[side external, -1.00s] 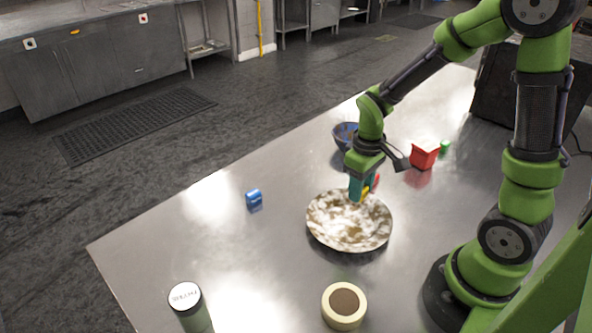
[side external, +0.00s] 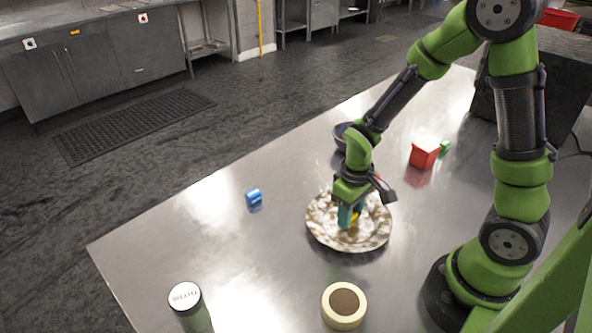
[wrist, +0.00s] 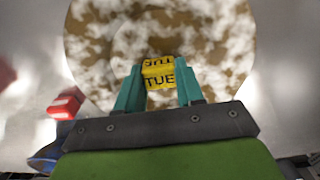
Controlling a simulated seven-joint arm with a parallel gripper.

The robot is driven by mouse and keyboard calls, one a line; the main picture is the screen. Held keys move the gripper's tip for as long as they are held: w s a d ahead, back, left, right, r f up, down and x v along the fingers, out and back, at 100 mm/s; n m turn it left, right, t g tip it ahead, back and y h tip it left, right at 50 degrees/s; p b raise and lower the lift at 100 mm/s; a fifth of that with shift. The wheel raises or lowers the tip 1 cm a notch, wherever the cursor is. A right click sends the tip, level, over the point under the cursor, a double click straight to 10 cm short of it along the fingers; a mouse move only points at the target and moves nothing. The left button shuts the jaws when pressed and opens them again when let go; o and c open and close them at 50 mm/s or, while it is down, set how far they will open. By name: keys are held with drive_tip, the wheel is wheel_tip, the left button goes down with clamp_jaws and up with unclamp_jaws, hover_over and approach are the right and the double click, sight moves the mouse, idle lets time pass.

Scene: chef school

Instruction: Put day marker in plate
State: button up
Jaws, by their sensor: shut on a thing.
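The day marker (wrist: 158,76) is a yellow block with "TUE" in black letters, held between the teal fingers of my gripper (wrist: 159,88) in the wrist view. My gripper (side external: 349,218) is shut on it and points down over the plate in the side view. The plate (side external: 377,236) is round, mottled brown and white, and lies on the steel table. The marker (side external: 353,219) is low over the inside of the plate; I cannot tell whether it touches the surface.
A blue bowl (side external: 339,135) stands behind my gripper, partly hidden. A red box (side external: 423,154) and a green item (side external: 445,147) are behind right. A blue item (side external: 254,197) lies left. A tape roll (side external: 344,306) and a labelled jar (side external: 188,304) are in front.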

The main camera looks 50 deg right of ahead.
drive_tip(key=shift+f, duration=0.1)
drive_tip(key=o, duration=1)
drive_tip(key=shift+s+a+r+m+t+y, duration=0.35)
drive_tip(key=shift+s+a+r+m+t, duration=0.5)
drive_tip(key=shift+r, duration=3.05)
drive_tip(key=shift+s+a+r+m+t+y, duration=0.4)
drive_tip(key=shift+s+r+t, duration=0.85)
drive_tip(key=shift+r, duration=2.7)
drive_tip(key=shift+s+a+r+m+t+y, duration=0.25)
drive_tip(key=shift+s+a+r+m+t, duration=0.85)
drive_tip(key=shift+r, duration=2.8)
drive_tip(key=shift+w+d+n+t, duration=0.35)
drive_tip(key=shift+w+d+t, duration=0.05)
drive_tip(key=shift+w+d, duration=0.1)
